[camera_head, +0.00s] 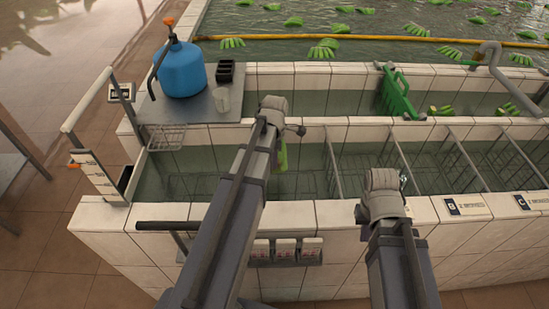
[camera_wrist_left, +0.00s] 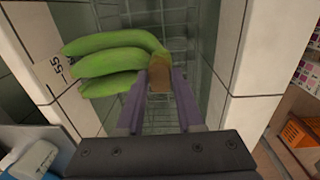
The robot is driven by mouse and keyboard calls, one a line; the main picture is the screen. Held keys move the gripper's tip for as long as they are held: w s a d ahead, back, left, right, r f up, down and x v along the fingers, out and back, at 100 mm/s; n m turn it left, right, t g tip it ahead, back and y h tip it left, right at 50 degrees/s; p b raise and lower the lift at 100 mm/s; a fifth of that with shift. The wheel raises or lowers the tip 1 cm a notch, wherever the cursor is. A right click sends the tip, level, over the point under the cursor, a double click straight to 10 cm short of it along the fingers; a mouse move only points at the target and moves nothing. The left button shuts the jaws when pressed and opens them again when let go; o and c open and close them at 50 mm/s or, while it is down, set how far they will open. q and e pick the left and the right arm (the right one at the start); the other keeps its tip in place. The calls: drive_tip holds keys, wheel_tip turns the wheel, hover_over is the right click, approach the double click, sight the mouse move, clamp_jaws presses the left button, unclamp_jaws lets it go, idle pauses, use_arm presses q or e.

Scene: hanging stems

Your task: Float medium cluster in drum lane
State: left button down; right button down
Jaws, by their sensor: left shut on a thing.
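In the left wrist view a green banana cluster (camera_wrist_left: 110,65) with a brown cut crown is held between the purple fingers of my left gripper (camera_wrist_left: 160,78); several fruits show, pointing left. In the head view my left gripper (camera_head: 282,133) is over the near water trough (camera_head: 215,170), and a strip of the green cluster (camera_head: 282,157) hangs below it, mostly hidden by my arm. My right gripper (camera_head: 385,190) is at the trough's front wall; its fingers are hidden behind the wrist. I cannot tell which lane is the drum lane.
Wire baskets (camera_head: 430,170) and metal dividers fill the trough's right part. A green brush-like piece (camera_head: 397,92) and loose green clusters (camera_head: 440,110) are in the middle channel. A blue jug (camera_head: 180,70) stands on the back-left metal tray. More clusters float in the far pool.

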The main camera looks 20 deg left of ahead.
use_arm(q)
wheel_tip(320, 180, down, 16)
drive_tip(key=b, duration=1.5)
drive_tip(key=shift+f+b, duration=1)
drive_tip(key=shift+b, duration=0.15)
drive_tip(key=shift+c, duration=2.3)
unclamp_jaws()
drive_tip(key=r+p, duration=2.5)
drive_tip(key=shift+s+d+r, duration=0.1)
drive_tip(key=shift+s+r, duration=0.1)
drive_tip(key=shift+r, duration=0.05)
